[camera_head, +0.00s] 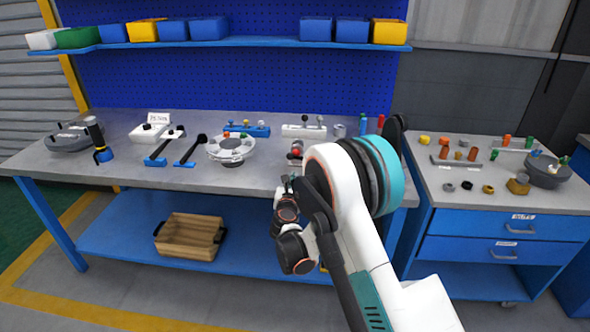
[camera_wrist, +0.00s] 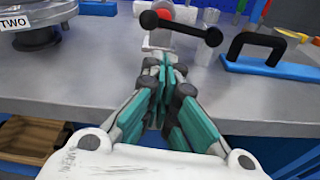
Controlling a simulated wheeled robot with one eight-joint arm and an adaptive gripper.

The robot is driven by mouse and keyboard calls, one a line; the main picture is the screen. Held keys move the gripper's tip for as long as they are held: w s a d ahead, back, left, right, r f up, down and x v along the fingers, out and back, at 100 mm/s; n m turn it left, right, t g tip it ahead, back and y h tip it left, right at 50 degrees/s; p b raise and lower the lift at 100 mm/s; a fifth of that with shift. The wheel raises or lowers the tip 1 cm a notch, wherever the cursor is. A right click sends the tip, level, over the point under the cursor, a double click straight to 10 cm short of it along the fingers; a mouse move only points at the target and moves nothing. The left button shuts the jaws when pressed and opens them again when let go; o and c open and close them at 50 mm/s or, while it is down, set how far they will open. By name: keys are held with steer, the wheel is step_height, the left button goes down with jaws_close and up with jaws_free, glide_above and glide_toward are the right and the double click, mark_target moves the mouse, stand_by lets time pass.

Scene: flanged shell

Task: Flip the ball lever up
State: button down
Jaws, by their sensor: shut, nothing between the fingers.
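In the wrist view, a black bar with a round ball at each end (camera_wrist: 182,28) lies nearly level, tilted slightly down to the right. It is in front of a pale mount with a red part behind it. In the head view, a small device with a red ball (camera_head: 296,152) shows at the bench's front, just beyond my gripper, partly hidden by my arm. My gripper (camera_wrist: 166,66) is shut and empty, its fingertips just below the bar in the wrist picture. I cannot tell whether they touch it. In the head view my gripper (camera_head: 288,184) is small and partly hidden.
A blue base with a black handle (camera_wrist: 256,52) stands to the right in the wrist view. A round flanged shell (camera_head: 231,148) stands left of my gripper on the grey bench (camera_head: 120,172). A side bench (camera_head: 510,196) with loose parts is at right. Bare benchtop lies around my fingers.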

steer(key=w+b, duration=0.1)
steer(key=w, duration=0.2)
steer(key=w+f+b, duration=0.1)
steer(key=w, duration=0.2)
steer(key=w+b, duration=0.1)
steer(key=w, duration=0.3)
steer(key=shift+f, duration=0.2)
steer(key=shift+d+r, duration=0.15)
stand_by(0.3)
steer(key=shift+r+m, duration=0.1)
steer(key=shift+m, duration=0.2)
